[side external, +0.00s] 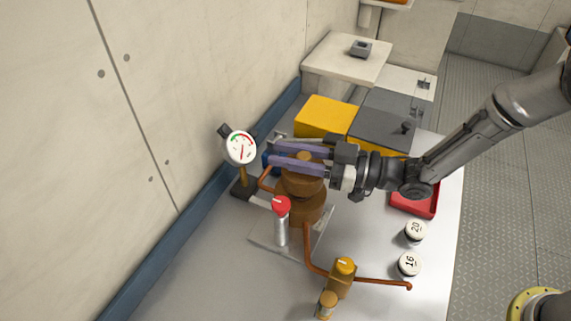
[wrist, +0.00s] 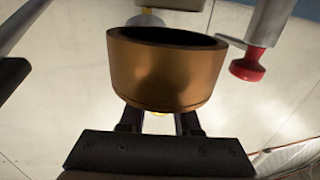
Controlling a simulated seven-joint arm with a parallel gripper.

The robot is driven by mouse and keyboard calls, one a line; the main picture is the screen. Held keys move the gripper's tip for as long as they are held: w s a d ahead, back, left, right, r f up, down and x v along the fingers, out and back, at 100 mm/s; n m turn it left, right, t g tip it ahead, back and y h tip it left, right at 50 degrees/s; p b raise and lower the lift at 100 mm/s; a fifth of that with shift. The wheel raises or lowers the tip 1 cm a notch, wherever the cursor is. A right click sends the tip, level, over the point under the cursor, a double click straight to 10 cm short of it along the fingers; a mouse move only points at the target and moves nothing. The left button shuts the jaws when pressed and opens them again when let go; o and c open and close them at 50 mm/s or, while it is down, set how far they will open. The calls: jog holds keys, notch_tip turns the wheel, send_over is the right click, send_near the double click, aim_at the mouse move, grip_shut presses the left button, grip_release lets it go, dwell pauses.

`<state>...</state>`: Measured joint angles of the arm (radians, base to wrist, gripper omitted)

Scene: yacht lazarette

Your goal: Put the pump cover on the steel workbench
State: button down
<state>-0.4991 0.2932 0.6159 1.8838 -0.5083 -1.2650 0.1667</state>
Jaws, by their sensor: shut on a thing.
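The pump cover (side external: 302,187) is a round copper-brown cap with a knob on top. My gripper (side external: 300,157), with long purple fingers, is shut on it at the knob, reaching in from the right. In the wrist view the cover (wrist: 163,75) fills the middle, its dark hollow side showing, with the fingers partly hidden behind it. The brown pump body (side external: 308,212) stands under the cover on a square plate; the side view does not clearly show a gap between them. The steel workbench (side external: 195,275) is the pale grey surface around the pump.
A red-knobbed valve (side external: 281,207) stands close in front of the pump, and a dial gauge (side external: 240,147) behind left. Copper pipe (side external: 380,284) runs in front. The front-left bench is clear.

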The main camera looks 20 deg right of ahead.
jog(key=shift+w+a+f, duration=0.1)
jog(key=shift+f, duration=0.7)
jog(key=shift+w+a+f, duration=0.1)
jog(key=shift+f, duration=0.65)
jog(key=shift+f, duration=0.2)
jog(key=c, duration=0.6)
grip_release()
jog(key=shift+f, duration=0.1)
jog(key=shift+o, duration=0.3)
jog(key=v, duration=0.7)
jog(key=shift+s+d, duration=0.25)
jog(key=shift+s, duration=0.05)
